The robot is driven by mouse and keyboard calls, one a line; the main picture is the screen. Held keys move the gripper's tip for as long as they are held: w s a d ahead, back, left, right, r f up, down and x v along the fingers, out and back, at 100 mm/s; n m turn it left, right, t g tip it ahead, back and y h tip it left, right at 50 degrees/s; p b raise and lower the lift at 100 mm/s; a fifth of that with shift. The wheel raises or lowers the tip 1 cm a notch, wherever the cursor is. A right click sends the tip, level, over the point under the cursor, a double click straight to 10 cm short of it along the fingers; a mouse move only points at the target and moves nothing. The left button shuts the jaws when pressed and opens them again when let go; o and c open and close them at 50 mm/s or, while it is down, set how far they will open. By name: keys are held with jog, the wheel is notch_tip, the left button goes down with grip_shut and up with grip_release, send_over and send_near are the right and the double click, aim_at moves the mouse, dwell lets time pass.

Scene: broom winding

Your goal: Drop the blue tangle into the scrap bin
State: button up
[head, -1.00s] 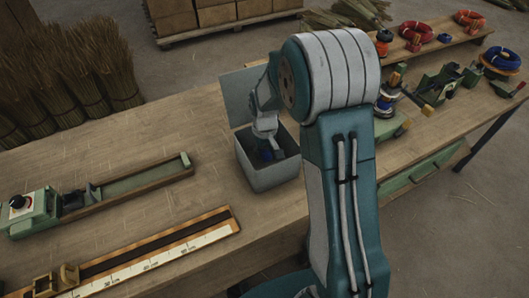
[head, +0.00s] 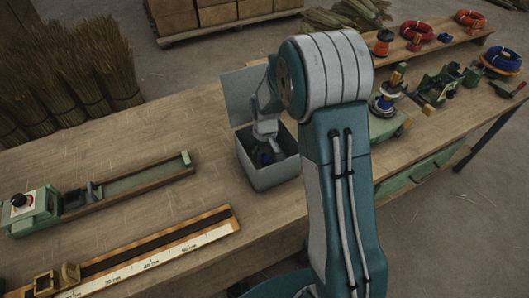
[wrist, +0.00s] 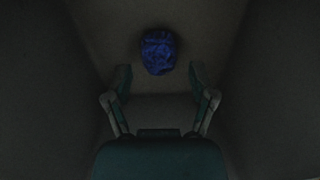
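The scrap bin (head: 268,176) is a grey open box on the bench, with a grey panel standing up at its back. My gripper (head: 264,152) reaches down into it. In the wrist view my gripper (wrist: 159,76) is open, its two fingers wide apart. The blue tangle (wrist: 158,52) is a small dark-blue bundle just past the fingertips, inside the bin. Clear gaps show between it and both fingers. In the head view only a dark-blue patch shows at the gripper, in shadow. Whether the tangle rests on the bin floor is hard to tell.
Left of the bin lie a green clamp fixture (head: 110,193) and a long measuring board (head: 150,250). Right of my arm are a winding device (head: 384,104) and a green vise (head: 440,86). A back shelf holds coils of red wire (head: 418,30). The bin walls surround my gripper closely.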

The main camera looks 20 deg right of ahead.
aim_at(265, 154)
jog(key=shift+s+f, duration=0.3)
jog(key=shift+f, duration=0.05)
notch_tip(265, 154, up, 13)
jog(key=s+r+m+t, duration=0.1)
jog(key=s+r+t, duration=0.2)
jog(key=s+r, duration=0.85)
jog(key=s+r+m+t, duration=0.1)
jog(key=s+r+t, duration=0.1)
jog(key=s, duration=1)
jog(key=shift+s+d+r, duration=0.2)
jog(key=shift+s, duration=0.05)
dwell(1.2)
